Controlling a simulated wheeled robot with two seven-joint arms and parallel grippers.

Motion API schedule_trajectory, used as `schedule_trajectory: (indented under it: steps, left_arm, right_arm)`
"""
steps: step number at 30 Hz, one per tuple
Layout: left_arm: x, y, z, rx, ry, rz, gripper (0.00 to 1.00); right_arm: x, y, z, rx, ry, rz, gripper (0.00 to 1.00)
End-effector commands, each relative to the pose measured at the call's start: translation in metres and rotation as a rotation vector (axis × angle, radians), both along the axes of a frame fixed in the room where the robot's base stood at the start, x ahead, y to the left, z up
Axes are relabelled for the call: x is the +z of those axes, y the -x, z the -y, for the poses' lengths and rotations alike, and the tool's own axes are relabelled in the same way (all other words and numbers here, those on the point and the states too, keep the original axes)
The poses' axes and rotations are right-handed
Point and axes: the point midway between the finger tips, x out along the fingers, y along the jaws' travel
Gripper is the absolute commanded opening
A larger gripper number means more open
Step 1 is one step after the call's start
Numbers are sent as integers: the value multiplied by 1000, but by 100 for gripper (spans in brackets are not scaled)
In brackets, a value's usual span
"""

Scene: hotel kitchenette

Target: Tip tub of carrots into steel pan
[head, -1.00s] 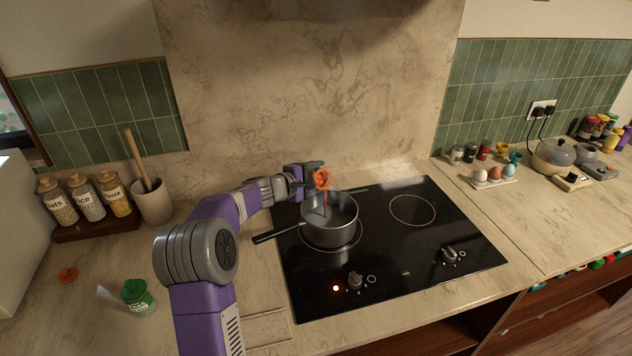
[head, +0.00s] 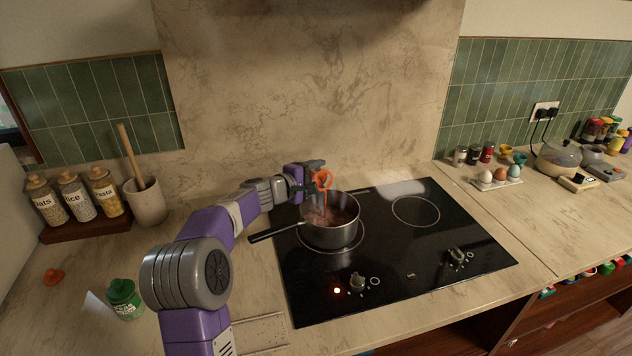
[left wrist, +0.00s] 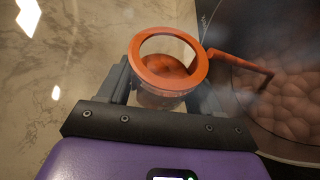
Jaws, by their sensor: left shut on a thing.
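My left gripper (head: 312,168) is shut on a small clear tub with an orange rim (head: 322,179), over the pan's back left edge. In the left wrist view the tub (left wrist: 167,58) sits between the fingers, with some orange-brown visible inside. An orange strip runs from its rim toward the pan. My right gripper is not in view.
A red light glows by the front left knob (head: 357,281). Labelled jars (head: 78,196) and a utensil crock (head: 146,203) stand behind. The hob's right side (head: 430,240) is clear.

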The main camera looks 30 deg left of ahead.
Motion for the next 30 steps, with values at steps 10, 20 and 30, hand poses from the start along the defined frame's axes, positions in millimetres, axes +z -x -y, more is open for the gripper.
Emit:
schedule_trajectory:
  steps: [10,20,30]
  left_arm:
    - [-2,0,2,-1,-49,30,32]
    - [0,1,3,-1,-110,61,32]
    - [9,3,6,1,-227,126,32]
  right_arm:
    - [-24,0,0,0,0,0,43]
    - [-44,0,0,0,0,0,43]
    - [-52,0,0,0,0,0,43]
